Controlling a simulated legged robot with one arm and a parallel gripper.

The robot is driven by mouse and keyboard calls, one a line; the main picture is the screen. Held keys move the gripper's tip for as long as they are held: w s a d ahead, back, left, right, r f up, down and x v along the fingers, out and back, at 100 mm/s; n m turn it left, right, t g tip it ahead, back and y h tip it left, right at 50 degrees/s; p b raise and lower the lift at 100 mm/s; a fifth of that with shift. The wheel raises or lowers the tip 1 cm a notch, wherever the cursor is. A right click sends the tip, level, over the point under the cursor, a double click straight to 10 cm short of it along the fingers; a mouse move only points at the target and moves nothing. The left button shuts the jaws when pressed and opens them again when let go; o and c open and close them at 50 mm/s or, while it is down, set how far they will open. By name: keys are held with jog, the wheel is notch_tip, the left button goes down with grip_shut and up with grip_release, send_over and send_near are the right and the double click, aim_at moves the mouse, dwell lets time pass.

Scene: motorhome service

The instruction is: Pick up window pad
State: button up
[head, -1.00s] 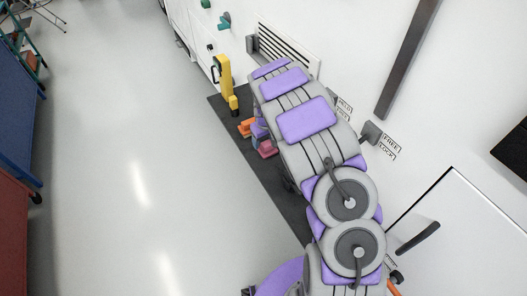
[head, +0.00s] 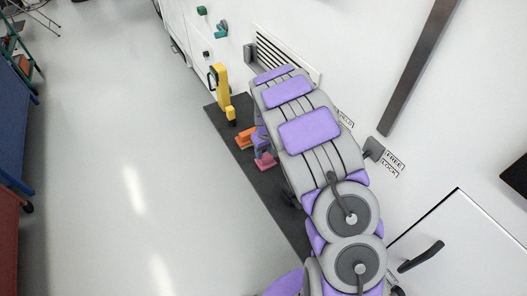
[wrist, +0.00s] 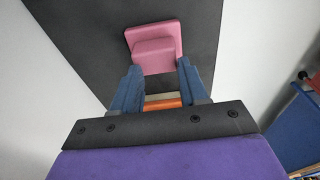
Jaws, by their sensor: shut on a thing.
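A pink pad (wrist: 158,42) with a square base and a raised block lies on or just above the dark mat in the wrist view. My gripper (wrist: 159,68) has its two blue fingers on either side of the pink block and appears shut on it. In the head view the pink pad (head: 265,160) is beside my arm, over the mat. My gripper's fingers are mostly hidden by my arm there. I take the pink piece for the window pad.
An orange piece (head: 245,138) lies on the dark mat (head: 270,190) near the pink pad. A yellow upright tool (head: 220,85) stands beyond them. The white motorhome wall (head: 350,45) is on the right. Open floor (head: 110,150) lies to the left, with blue and red cabinets at the far left.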

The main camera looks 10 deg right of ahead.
jog(key=shift+g, duration=0.3)
jog(key=s, duration=0.2)
jog(key=s+a, duration=0.1)
jog(key=s, duration=0.1)
jog(key=s+a+p, duration=0.1)
jog(key=s, duration=0.2)
jog(key=shift+a, duration=0.1)
grip_shut()
jog(key=s+a+r, duration=0.1)
jog(key=s+a, duration=0.5)
jog(key=shift+s+a+r+p, duration=0.2)
jog(key=shift+s+r+p, duration=0.15)
jog(key=shift+p, duration=0.1)
jog(key=shift+o, duration=0.8)
grip_release()
jog(key=shift+a, duration=0.3)
jog(key=o, duration=0.6)
jog(key=shift+d, duration=0.65)
jog(key=shift+o, duration=0.8)
jog(key=o, duration=0.5)
jog(key=shift+a, duration=0.45)
